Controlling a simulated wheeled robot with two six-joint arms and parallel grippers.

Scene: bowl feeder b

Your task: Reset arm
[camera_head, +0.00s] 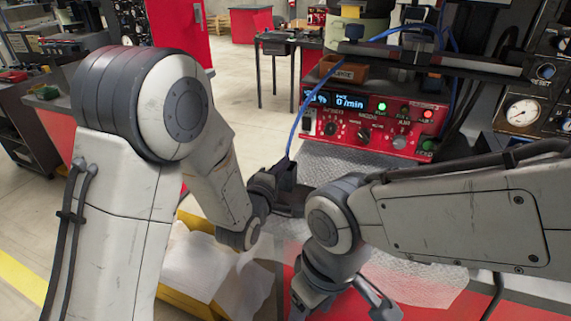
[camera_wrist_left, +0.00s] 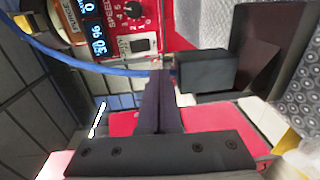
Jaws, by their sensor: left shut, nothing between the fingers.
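My left arm comes in from the left in the head view. Its dark gripper (camera_head: 285,180) is in front of the red control box, at the edge of the grey textured mat. In the left wrist view the two dark fingers of my left gripper (camera_wrist_left: 158,100) lie together, shut with nothing between them. My right arm comes in from the right, and its wrist is bent down. My right gripper (camera_head: 340,292) hangs low at the bottom middle of the head view; its fingertips are not clear, so its opening cannot be told.
The red control box (camera_head: 375,125) with lit displays stands behind the grippers and also shows in the left wrist view (camera_wrist_left: 135,25). A blue cable (camera_head: 297,128) hangs beside it. A yellow bin (camera_head: 190,305) with white lining is below left. Gauges (camera_head: 521,112) stand at right.

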